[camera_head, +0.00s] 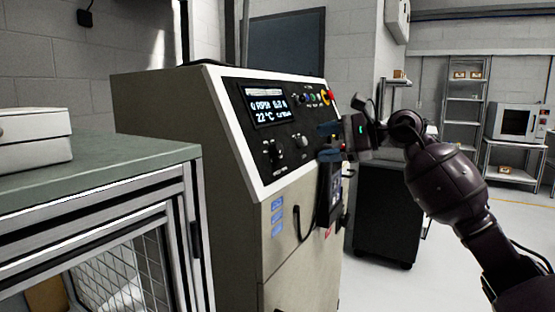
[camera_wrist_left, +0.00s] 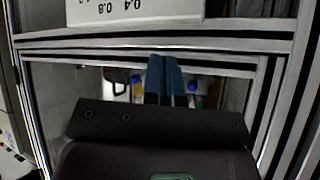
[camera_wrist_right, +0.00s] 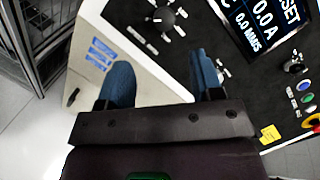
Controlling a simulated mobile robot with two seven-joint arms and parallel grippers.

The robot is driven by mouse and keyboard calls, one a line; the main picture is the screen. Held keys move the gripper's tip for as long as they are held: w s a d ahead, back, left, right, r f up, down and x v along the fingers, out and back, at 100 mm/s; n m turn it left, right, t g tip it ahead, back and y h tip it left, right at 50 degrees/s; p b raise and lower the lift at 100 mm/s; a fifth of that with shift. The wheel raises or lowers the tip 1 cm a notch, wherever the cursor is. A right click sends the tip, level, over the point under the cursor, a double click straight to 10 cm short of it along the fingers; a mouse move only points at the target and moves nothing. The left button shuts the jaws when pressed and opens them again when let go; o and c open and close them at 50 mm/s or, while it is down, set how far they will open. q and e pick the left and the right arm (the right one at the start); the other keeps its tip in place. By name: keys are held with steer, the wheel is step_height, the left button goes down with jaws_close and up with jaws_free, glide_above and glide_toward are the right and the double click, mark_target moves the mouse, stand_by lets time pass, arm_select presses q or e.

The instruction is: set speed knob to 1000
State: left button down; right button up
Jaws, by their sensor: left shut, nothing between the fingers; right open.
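The control panel (camera_head: 230,95) has a lit display (camera_head: 265,105) reading 0 RPM and 22 °C. Two knobs sit below it: a left knob (camera_head: 275,155) and a right knob (camera_head: 301,143). Their labels are too small to read. My right gripper (camera_head: 331,142) is open and empty, in front of the panel's right part, right of both knobs. In the right wrist view, one dial knob (camera_wrist_right: 163,18) shows above the spread blue fingers (camera_wrist_right: 162,80); the other is partly hidden by a finger. My left gripper (camera_wrist_left: 165,75) is shut and empty, seen only in its wrist view.
Coloured buttons (camera_head: 313,97) sit at the panel's upper right. A hand-held unit (camera_head: 330,190) hangs on the machine's side below my right gripper. A bench (camera_head: 100,165) with a white box (camera_head: 35,137) stands at left. Open floor lies at right.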

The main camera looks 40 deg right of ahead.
mark_target(281, 149)
steer(key=b+x, duration=0.1)
steer(key=x, duration=0.7)
steer(key=shift+w, duration=0.4)
steer(key=shift+w+a+f, duration=0.1)
steer(key=shift+w+a, duration=0.2)
steer(key=shift+w, duration=0.25)
steer(key=shift+w+a, duration=0.15)
steer(key=shift+w, duration=0.05)
